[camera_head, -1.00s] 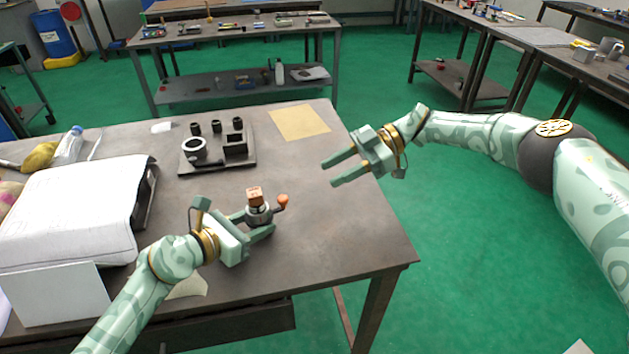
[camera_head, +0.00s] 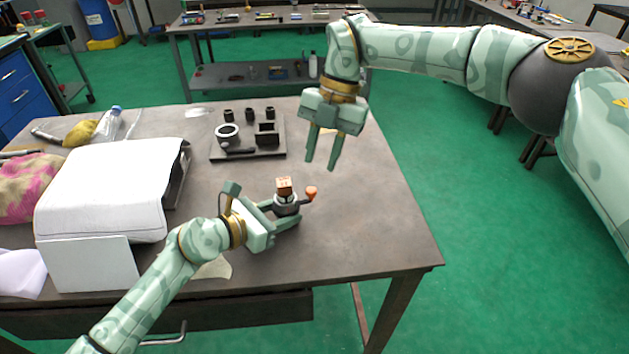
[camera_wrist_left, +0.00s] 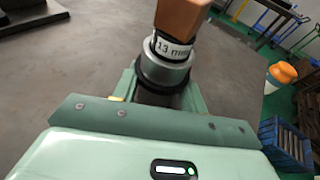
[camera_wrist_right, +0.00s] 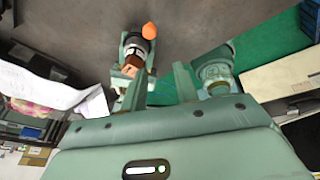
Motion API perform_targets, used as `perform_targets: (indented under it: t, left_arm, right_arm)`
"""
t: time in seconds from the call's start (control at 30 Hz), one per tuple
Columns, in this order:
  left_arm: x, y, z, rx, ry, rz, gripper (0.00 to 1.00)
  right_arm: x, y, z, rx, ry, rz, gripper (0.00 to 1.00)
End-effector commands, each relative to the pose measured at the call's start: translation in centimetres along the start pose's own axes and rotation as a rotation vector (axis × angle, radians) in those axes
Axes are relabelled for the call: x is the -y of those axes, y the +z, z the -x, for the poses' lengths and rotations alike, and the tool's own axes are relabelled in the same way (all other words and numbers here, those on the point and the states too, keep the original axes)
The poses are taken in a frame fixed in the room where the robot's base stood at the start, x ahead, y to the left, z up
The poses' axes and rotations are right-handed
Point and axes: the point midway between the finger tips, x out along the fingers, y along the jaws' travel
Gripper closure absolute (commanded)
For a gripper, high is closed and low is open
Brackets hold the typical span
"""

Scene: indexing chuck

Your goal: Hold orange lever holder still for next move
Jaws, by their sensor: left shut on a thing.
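The lever holder (camera_head: 287,208) is a small dark and silver round body on the table, with an orange knob (camera_head: 310,192) on its lever pointing right. A brown block (camera_head: 284,184) sits upright on top. In the left wrist view the silver collar (camera_wrist_left: 163,72) carries a "13 mm" label under the block. My left gripper (camera_head: 284,213) is shut on the holder, a finger on each side. My right gripper (camera_head: 321,166) is open and empty, above and beyond the holder, fingers pointing down. The right wrist view shows the holder and its orange knob (camera_wrist_right: 149,31) below.
A dark fixture plate (camera_head: 250,152) with a ring and several posts stands behind the holder. A white covered stack (camera_head: 105,190) and a white card (camera_head: 88,264) lie left of my left arm. The table (camera_head: 370,225) is clear to the right.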

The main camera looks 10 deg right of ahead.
Motion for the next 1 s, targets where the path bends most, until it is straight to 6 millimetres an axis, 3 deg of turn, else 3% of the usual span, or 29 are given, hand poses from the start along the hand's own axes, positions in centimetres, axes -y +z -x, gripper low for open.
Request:
perform_targets:
  t: [0.1,0.27,0.37,0.73,1.0]
  left_arm:
    - [0.0,0.1,0.0,0.002,0.000,0.000,0.85]
    - [0.0,0.1,0.0,0.002,0.000,0.000,0.85]
    - [0.0,0.1,0.0,0.002,0.000,0.000,0.85]
    - [0.0,0.1,0.0,0.003,0.000,0.000,0.85]
    - [0.0,0.1,0.0,0.002,0.000,0.000,0.85]
  right_arm:
    - [-1.8,-0.8,1.6,0.177,-0.093,0.145,0.70]
    - [-2.7,-1.0,2.2,0.289,-0.150,0.226,0.70]
    - [-2.6,-0.5,1.1,0.300,-0.156,0.233,0.70]
    - [-1.6,1.8,-6.3,0.296,-0.154,0.229,0.70]
    - [-1.4,2.6,-8.6,0.298,-0.152,0.228,0.70]
